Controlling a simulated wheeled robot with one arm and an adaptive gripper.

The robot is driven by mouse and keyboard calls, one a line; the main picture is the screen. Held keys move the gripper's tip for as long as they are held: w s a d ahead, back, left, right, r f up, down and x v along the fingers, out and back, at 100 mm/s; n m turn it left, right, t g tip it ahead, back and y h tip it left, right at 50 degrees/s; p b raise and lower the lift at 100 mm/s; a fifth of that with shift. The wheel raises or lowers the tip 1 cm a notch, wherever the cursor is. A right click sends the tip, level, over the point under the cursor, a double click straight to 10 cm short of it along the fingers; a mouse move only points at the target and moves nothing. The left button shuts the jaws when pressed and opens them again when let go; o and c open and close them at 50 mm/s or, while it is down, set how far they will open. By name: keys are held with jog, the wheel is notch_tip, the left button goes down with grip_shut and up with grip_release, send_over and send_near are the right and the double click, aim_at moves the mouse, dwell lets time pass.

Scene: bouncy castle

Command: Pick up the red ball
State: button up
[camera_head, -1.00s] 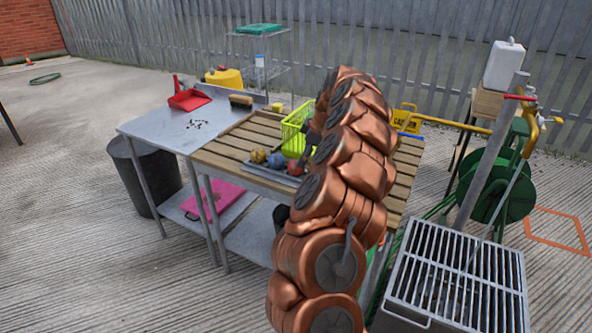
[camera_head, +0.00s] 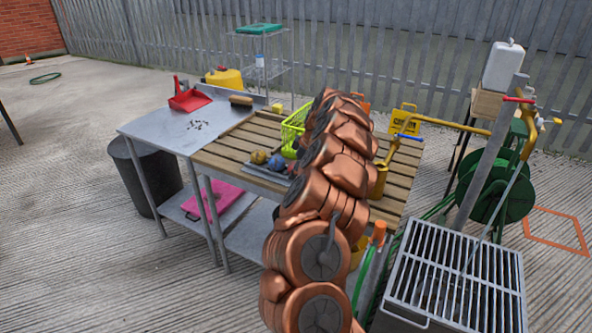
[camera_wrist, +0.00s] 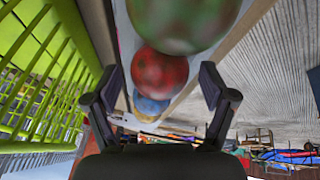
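The red ball (camera_wrist: 160,72) is mottled and sits in a row of balls on a grey tray in the wrist view. A blue ball (camera_wrist: 150,106) lies behind it, and a large blurred green-and-red ball (camera_wrist: 185,18) overlaps it at the top. My gripper (camera_wrist: 161,78) is open, its fingers left and right of the red ball in the picture; I cannot tell its distance from the ball. In the head view my arm hides the gripper and most or all of the red ball. The blue ball (camera_head: 277,162) and a yellow ball (camera_head: 259,157) show on the tray (camera_head: 262,175).
A lime-green basket (camera_wrist: 42,75) stands close on the left in the wrist view; it also shows behind the balls in the head view (camera_head: 291,133). The slatted wooden table (camera_head: 228,160) adjoins a metal table (camera_head: 165,128). A grill (camera_head: 455,270) stands at the right.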

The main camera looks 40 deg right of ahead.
jog(key=c, duration=0.8)
